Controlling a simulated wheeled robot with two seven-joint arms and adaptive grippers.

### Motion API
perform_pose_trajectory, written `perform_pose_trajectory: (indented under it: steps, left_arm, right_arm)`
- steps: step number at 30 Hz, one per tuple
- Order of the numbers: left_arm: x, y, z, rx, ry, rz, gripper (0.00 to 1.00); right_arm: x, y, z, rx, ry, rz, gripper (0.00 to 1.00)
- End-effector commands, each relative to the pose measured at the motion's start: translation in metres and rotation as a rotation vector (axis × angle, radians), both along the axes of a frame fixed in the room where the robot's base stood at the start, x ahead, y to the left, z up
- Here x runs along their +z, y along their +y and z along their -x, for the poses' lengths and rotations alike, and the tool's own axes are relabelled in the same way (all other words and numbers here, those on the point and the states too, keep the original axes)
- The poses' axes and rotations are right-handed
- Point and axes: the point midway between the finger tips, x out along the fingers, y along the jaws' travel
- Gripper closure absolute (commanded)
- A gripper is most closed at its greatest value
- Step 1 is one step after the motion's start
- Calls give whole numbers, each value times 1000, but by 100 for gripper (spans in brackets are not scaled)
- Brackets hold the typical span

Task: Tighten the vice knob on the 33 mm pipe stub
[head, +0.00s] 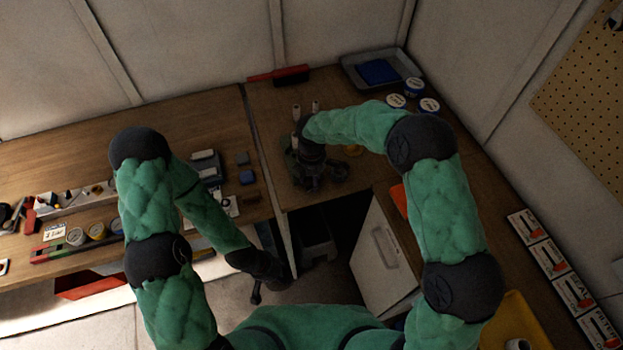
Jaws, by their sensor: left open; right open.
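A dark vice (332,172) appears to stand on the wooden bench near its front corner, largely covered by my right arm and gripper. My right gripper (312,180) is open and points down over the vice. I cannot tell whether it touches the knob. The knob and the 33 mm pipe stub cannot be made out. Pale upright pieces (297,113) show just behind my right wrist; I cannot tell what they are. My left gripper (257,291) is open and empty, hanging low in front of the benches, away from the vice.
A grey tray with a blue cloth (379,71) and several round tins (396,100) stand at the back right. A red-handled brush (279,75) lies by the wall. The left bench (105,145) holds gauges and small blocks. A white cabinet door (383,257) stands open below.

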Motion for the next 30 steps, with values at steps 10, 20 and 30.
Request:
perform_pose_trajectory:
  steps: [10, 20, 30]
  left_arm:
    - [0, 0, 0, 0, 0, 0, 53]
    - [10, 0, 0, 0, 0, 0, 53]
    - [9, 0, 0, 0, 0, 0, 53]
  right_arm:
    - [0, 0, 0, 0, 0, 0, 96]
    - [2, -3, -1, -4, 27, -80, 96]
    - [-3, -9, -3, -7, 103, -316, 96]
